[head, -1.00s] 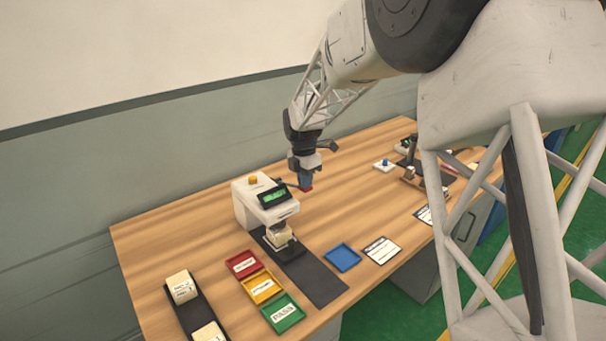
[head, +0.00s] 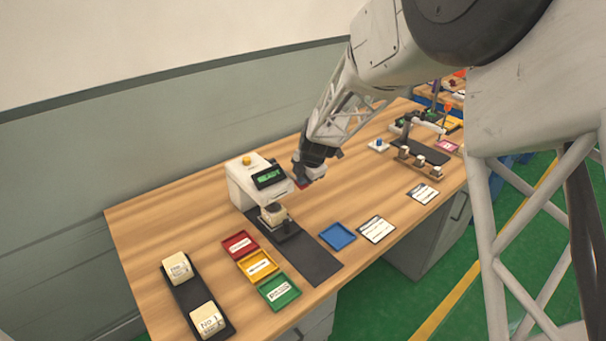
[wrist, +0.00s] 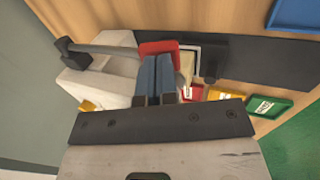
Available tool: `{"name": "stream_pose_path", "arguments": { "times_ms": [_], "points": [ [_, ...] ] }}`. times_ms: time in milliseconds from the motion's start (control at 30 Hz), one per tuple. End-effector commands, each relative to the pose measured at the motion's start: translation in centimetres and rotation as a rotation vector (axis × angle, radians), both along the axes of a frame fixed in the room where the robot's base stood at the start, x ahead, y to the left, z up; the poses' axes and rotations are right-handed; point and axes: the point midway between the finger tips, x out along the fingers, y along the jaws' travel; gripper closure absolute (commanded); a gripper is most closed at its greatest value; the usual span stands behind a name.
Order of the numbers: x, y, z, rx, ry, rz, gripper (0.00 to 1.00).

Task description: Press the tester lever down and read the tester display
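The white tester (head: 243,186) stands on the table with a lit green display (head: 268,176) whose text is too small to read. A cream block (head: 273,212) sits under its head. In the head view my gripper (head: 301,179) is partly hidden.
Red (head: 240,245), yellow (head: 257,266) and green (head: 280,292) trays lie in front of the tester. A blue tray (head: 337,236) and a white card (head: 376,230) lie to the right. A black rack (head: 191,298) holds cream blocks at front left. Clear wood lies behind the blue tray.

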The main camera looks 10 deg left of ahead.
Motion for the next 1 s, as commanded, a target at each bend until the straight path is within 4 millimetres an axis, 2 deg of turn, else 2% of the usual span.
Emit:
{"name": "stream_pose_path", "arguments": {
  "times_ms": [1000],
  "points": [
    [-0.5,-0.4,-5.3,0.173,-0.168,-0.003,1.0]
  ]
}}
